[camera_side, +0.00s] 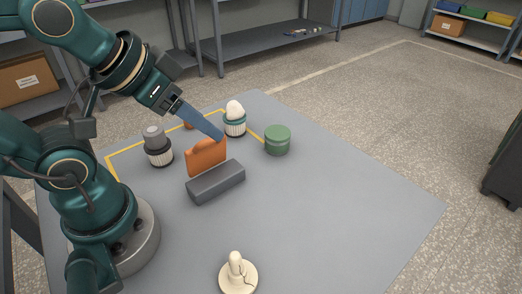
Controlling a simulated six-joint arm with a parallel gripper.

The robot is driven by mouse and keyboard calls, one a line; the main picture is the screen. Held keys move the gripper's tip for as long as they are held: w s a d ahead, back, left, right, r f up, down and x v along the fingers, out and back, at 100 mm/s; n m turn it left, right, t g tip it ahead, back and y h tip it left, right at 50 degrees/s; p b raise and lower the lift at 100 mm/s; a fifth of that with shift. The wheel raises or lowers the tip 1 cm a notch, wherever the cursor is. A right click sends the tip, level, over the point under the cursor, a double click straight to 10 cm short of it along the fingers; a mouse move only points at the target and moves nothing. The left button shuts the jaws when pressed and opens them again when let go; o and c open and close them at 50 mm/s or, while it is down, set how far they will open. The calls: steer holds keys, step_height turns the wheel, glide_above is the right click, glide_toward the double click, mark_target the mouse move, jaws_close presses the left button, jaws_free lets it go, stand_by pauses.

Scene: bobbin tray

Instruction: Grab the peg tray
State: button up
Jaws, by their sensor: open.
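I cannot tell for certain which thing is the peg tray. An upright orange piece (205,158) with a raised top stands near the middle of the grey table, and a small orange bit shows behind it. A cream round base (237,278) with a rounded upright peg stands alone at the front; a dark line runs over it. My gripper (217,136) is open, its blue-grey fingers slanting down at the orange piece's upper right edge. The fingers overlap each other in this view, and they hide part of what lies behind. Contact cannot be told.
A dark grey block (215,182) lies just in front of the orange piece. A grey-topped ribbed bobbin (158,148) stands left, a white-topped one (234,118) behind, and a green round container (277,140) right. The table's (340,200) right side is clear.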

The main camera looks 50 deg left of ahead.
steer(key=w+r+m+t, duration=0.5)
steer(key=w+r+t, duration=0.3)
steer(key=w+r, duration=0.45)
steer(key=w+d+r+m+h, duration=0.2)
steer(key=d+r+m+h, duration=0.1)
steer(key=d+m+h, duration=0.6)
steer(key=m+g+h, duration=0.2)
steer(key=m+g, duration=1)
steer(key=g, duration=1.2)
glide_above(236, 264)
steer(key=w+a, duration=0.3)
steer(key=a, duration=0.1)
step_height(236, 264, down, 22)
step_height(236, 264, down, 6)
steer(key=shift+w+a, duration=0.15)
steer(key=shift+x, duration=2.5)
jaws_close()
